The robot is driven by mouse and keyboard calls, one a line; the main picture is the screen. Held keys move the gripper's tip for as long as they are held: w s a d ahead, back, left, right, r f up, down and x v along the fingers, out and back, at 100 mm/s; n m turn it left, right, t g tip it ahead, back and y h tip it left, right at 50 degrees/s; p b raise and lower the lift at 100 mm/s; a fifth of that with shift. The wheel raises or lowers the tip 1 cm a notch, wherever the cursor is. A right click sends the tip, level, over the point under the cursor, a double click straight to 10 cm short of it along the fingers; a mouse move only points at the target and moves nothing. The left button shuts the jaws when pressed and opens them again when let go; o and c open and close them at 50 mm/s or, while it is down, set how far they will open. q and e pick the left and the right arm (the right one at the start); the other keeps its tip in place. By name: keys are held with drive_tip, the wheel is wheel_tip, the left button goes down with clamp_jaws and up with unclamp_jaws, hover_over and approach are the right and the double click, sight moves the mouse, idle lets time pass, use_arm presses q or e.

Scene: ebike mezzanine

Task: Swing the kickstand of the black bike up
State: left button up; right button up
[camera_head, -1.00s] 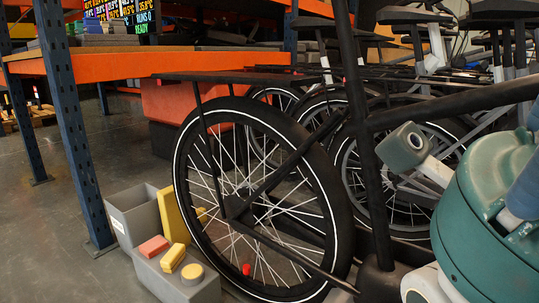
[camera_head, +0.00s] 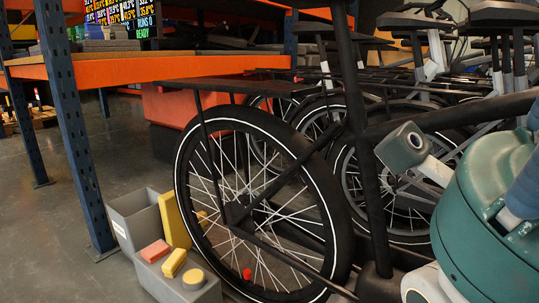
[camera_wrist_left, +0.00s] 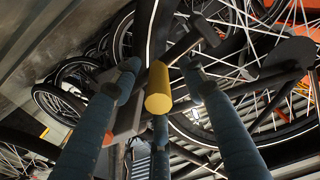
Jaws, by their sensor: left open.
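The black bike shows in the head view, with its rear wheel (camera_head: 338,190) upright and a black frame tube (camera_head: 375,205) to its right. I cannot clearly make out the kickstand in the head view. In the left wrist view a yellow cylinder (camera_wrist_left: 158,92) lies between the blue-grey fingers of my left gripper (camera_wrist_left: 160,72); I cannot tell whether it is the kickstand's end. The fingers are apart, and I see no clear contact with it. A dark bar (camera_wrist_left: 190,42) and wheel spokes are behind it. My left gripper is hidden in the head view. My right gripper is not in view.
A grey bin (camera_head: 132,212) and a grey block (camera_head: 182,285) with yellow and red pieces stand left of the wheel. A rack with a blue post (camera_head: 72,135) and orange beam (camera_head: 160,66) is behind. More bikes crowd the right. Floor at left is clear.

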use_arm(q)
drive_tip(key=shift+p+v, duration=0.95)
drive_tip(key=shift+v, duration=0.45)
drive_tip(key=p+v, duration=0.3)
drive_tip(key=v, duration=0.3)
drive_tip(key=shift+s, duration=0.15)
